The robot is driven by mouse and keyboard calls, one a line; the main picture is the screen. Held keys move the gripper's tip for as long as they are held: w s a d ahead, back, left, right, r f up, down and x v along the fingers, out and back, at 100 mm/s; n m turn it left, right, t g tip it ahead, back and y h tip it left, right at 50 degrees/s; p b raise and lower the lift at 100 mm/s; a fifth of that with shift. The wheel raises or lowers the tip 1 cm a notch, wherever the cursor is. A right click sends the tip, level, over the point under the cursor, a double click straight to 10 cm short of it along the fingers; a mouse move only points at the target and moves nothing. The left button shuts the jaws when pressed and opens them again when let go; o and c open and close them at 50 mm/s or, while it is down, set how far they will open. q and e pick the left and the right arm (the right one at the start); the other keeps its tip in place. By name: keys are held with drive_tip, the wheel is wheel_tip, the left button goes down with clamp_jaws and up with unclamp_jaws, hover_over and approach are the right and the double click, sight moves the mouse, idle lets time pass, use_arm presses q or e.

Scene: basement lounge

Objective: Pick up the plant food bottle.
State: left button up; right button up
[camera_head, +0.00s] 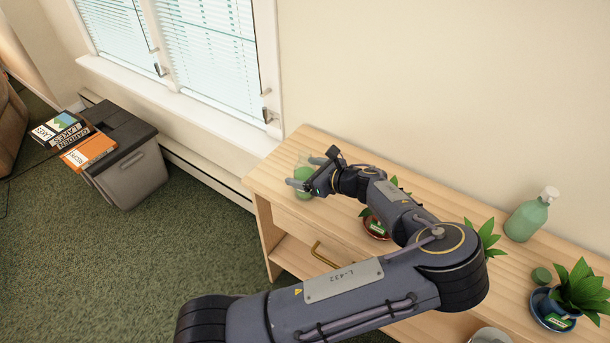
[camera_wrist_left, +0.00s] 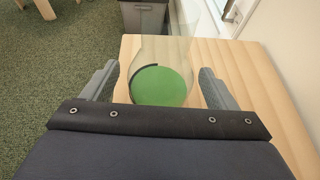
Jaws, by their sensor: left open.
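A clear vessel with green contents (camera_head: 303,174) stands at the far left end of the wooden console. It also shows in the left wrist view (camera_wrist_left: 162,86), upright between the fingers. A green bottle with a white pump (camera_head: 526,220) stands by the wall on the right. No label shows, so I cannot tell which is the plant food bottle. My left gripper (camera_head: 307,172) is open, with one finger on each side of the clear vessel; gaps show between it and both fingers (camera_wrist_left: 160,86). My right gripper is not in view.
The wooden console (camera_head: 300,222) has a brass-handled drawer. Potted plants stand on it, one in a blue pot (camera_head: 546,308) and one partly behind my arm (camera_head: 376,228). A small green lid (camera_head: 541,275) lies right.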

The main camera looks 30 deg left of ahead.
use_arm(q)
drive_tip(key=shift+x, duration=1.1)
drive_tip(key=c, duration=1.2)
drive_tip(key=shift+r, duration=0.15)
